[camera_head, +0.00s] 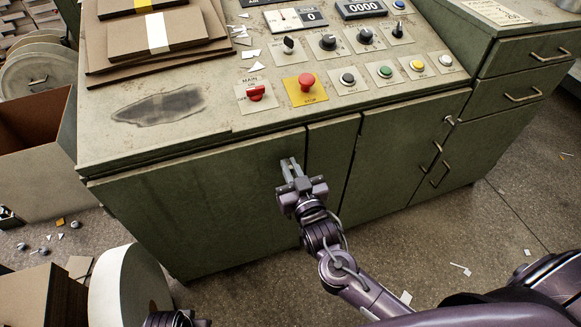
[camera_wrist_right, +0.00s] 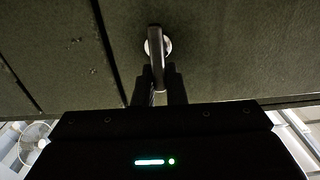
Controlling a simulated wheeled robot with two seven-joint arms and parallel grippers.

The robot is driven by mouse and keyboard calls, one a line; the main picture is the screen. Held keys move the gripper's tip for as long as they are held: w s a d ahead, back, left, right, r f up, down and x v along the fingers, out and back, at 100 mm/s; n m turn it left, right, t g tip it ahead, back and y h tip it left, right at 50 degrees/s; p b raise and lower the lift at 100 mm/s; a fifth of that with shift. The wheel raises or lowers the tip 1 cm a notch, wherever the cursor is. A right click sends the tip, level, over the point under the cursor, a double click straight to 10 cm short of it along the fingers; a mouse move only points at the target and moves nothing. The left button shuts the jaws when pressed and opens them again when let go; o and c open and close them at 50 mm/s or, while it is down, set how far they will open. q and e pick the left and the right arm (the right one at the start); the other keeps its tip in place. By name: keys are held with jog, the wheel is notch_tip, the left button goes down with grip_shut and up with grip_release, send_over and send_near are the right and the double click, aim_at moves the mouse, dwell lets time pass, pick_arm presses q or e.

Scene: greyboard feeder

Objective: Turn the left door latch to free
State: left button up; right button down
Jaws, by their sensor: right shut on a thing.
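The left door (camera_head: 200,205) is the wide green front panel of the cabinet, and it looks closed. Its latch (camera_head: 289,162) is a small metal lever near the door's upper right corner. In the right wrist view the latch lever (camera_wrist_right: 156,65) stands out from a round metal base on the green panel. My right gripper (camera_head: 291,178) is shut on the lever, with its dark fingers (camera_wrist_right: 158,88) on either side of it. The lever's end between the fingers is partly hidden. Part of my left arm's end (camera_head: 178,318) shows at the bottom edge; its fingers are not clear.
The console top (camera_head: 210,125) above the door carries a red stop button (camera_head: 306,82), knobs and stacked greyboard (camera_head: 158,38). A white roll (camera_head: 128,285) and cardboard boxes stand at lower left. Another door (camera_head: 408,150) is to the right. Floor at right is mostly clear.

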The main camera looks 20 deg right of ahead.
jog(key=m+p, duration=0.1)
jog(key=m, duration=0.1)
jog(key=d+m+p, duration=0.1)
jog(key=m, duration=0.1)
jog(key=shift+m, duration=0.3)
pick_arm(q)
jog(key=s+a+f+p, duration=0.2)
jog(key=s+f, duration=0.1)
jog(key=f, duration=0.3)
jog(key=s+a+f+p, duration=0.2)
jog(key=s+f, duration=0.2)
jog(key=f, duration=0.3)
jog(key=shift+s+f, duration=0.15)
jog(key=shift+s, duration=0.05)
pick_arm(e)
jog(key=shift+d+f+m, duration=0.2)
jog(key=shift+f+m, duration=0.1)
jog(key=shift+m, duration=1.65)
jog(key=shift+d+f+m, duration=0.25)
jog(key=shift+f+m, duration=0.1)
jog(key=shift+m, duration=1.55)
jog(key=shift+d+f+m, duration=0.2)
jog(key=shift+f+m, duration=0.1)
jog(key=shift+m, duration=1.65)
pick_arm(q)
jog(key=shift+s+f, duration=0.1)
jog(key=shift+s, duration=0.1)
pick_arm(e)
jog(key=c, duration=1.5)
grip_release()
